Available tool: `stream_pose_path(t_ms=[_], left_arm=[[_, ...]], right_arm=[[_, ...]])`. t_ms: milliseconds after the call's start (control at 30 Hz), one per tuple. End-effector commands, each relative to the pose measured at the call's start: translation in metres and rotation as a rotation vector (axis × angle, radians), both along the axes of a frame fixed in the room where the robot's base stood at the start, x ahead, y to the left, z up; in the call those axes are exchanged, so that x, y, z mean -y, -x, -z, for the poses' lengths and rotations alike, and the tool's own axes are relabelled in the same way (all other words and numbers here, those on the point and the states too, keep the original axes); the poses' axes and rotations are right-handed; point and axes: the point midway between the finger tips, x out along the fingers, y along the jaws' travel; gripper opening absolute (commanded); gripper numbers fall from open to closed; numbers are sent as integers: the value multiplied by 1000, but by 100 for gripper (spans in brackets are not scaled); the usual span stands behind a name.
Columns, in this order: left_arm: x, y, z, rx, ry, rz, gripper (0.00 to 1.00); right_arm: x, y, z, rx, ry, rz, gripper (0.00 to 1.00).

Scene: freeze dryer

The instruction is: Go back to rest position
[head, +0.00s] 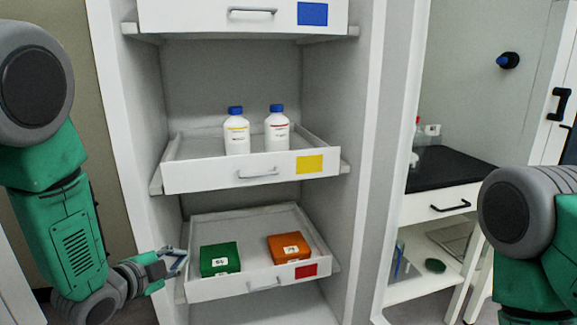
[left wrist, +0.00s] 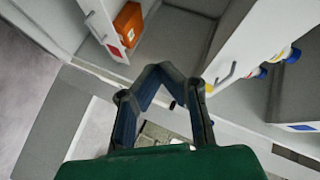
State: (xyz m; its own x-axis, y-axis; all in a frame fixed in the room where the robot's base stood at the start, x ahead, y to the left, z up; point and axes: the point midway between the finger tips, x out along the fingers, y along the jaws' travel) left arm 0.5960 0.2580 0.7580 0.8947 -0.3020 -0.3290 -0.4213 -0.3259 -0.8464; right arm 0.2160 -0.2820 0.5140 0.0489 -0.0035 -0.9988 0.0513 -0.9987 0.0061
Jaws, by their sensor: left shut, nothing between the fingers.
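My left gripper (head: 176,262) is shut and empty, just left of the lowest pulled-out drawer in the head view. In the left wrist view my left gripper (left wrist: 165,72) points toward the cabinet, with nothing between its fingers. My left arm comes down along the left side of the head view. My right arm shows at the right edge of the head view, but its gripper is out of view.
The lowest drawer (head: 222,291) holds a green box (head: 220,259) and an orange box (head: 286,247). The middle drawer (head: 215,178) holds two blue-capped white bottles (head: 236,135). The top drawer has a blue label (head: 313,14). A black-topped bench (head: 440,170) stands right.

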Motion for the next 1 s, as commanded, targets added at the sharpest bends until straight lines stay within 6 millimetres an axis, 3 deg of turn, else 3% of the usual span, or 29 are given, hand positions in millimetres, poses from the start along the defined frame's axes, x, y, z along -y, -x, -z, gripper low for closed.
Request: stream_pose_path(t_ms=[33, 100, 167, 300, 400, 533, 600, 700, 867, 1000], left_arm=[[-4, 26, 27, -138, 70, -75, 0], [-9, 64, 66, -316, 167, -195, 0], [-13, 101, 94, -461, 240, -307, 0], [-19, 197, 142, -769, 377, -590, 0], [-22, 265, 160, -946, 439, -794, 0], [-23, 333, 166, -1099, 482, -1012, 0], [-23, 357, 167, -1148, 491, -1093, 0], [-23, 377, 166, -1185, 497, -1162, 0], [-23, 382, 167, -1195, 500, -1184, 0], [-23, 382, 167, -1193, 500, -1181, 0]], right_arm=[[0, 0, -15, 0, 0, 0, 40], [0, 0, -25, 1, 0, 0, 40], [0, 0, -33, 1, 0, 0, 40], [0, 0, -50, 0, 0, 0, 40], [0, 0, -61, 0, 0, 0, 40], [0, 0, -71, 0, 0, 0, 40], [0, 0, -74, 0, 0, 0, 40], [0, 0, -76, 0, 0, 0, 40], [0, 0, -75, 0, 0, 0, 40], [0, 0, -75, 0, 0, 0, 34]])
